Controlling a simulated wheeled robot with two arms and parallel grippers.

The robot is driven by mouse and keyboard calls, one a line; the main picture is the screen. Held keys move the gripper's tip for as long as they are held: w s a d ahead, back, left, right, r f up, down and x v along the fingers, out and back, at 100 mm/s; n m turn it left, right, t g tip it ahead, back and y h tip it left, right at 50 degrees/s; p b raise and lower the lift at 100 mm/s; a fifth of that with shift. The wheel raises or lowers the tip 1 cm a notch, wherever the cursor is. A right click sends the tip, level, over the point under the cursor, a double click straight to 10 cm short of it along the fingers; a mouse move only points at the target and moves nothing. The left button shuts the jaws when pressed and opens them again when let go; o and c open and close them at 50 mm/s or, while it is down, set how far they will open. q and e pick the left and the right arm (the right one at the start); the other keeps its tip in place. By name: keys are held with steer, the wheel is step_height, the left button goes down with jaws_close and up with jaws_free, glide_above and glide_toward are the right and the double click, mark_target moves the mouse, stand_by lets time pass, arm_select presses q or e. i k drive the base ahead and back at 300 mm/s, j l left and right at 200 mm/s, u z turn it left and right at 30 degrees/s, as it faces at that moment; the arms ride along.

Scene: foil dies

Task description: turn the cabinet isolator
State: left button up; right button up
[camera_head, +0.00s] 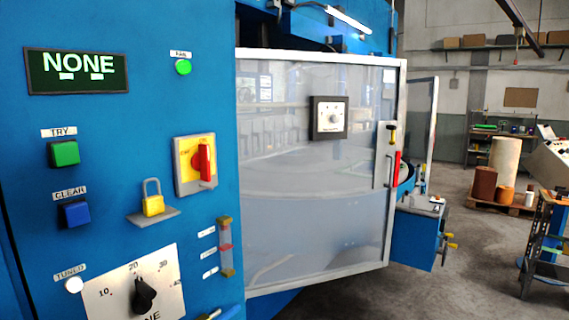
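The cabinet isolator (203,163) is a red rotary handle on a yellow plate with a grey edge, on the blue cabinet front (120,115). Its red handle stands upright, beside the right-hand lettering on the plate, which is too small to read surely. A yellow padlock (153,204) with its shackle up sits on a small grey shelf below and left of the isolator. Neither of my grippers shows in the head view.
A dark display (77,71) reads NONE. Below it are a green TRY button (65,153), a blue CLEAR button (75,214) and a black dial (143,294). A clear framed door (310,200) stands right of the panel. Grey floor (470,260) is open farther right.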

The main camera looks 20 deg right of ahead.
mark_target(200, 162)
steer(key=z, duration=0.2)
steer(key=i+l+u, duration=0.15)
steer(key=u, duration=0.2)
steer(key=i+l+u, duration=0.15)
steer(key=u, duration=0.2)
steer(key=i+l+u, duration=0.1)
steer(key=l+u, duration=0.25)
steer(key=j, duration=0.1)
